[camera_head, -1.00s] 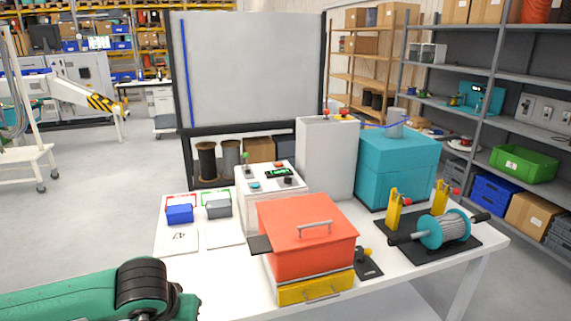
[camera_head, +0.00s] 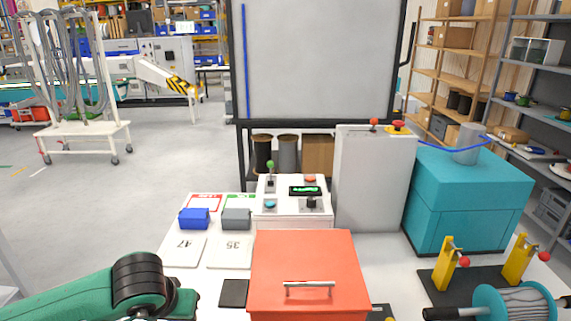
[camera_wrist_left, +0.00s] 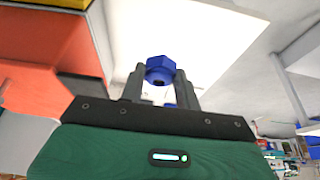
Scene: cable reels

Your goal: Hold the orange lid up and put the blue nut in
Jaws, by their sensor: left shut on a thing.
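The blue nut (camera_wrist_left: 160,69) is in the left wrist view, between the two fingers of my left gripper (camera_wrist_left: 160,86), which is shut on it. In the head view my left arm comes in at the lower left, and its fingers and the nut do not show. The orange lid (camera_head: 305,262) is a box-shaped cover with a metal handle on top. It looks closed and stands to the right of my left arm. Its orange side also fills the left of the wrist view (camera_wrist_left: 45,60). My right gripper is in neither view.
A dark plate (camera_head: 233,293) sticks out left of the lid. Behind are a blue bin (camera_head: 194,218), a grey bin (camera_head: 236,218), cards marked 47 and 35, and a control box (camera_head: 290,207). A teal box (camera_head: 465,205) and a reel (camera_head: 515,302) stand on the right.

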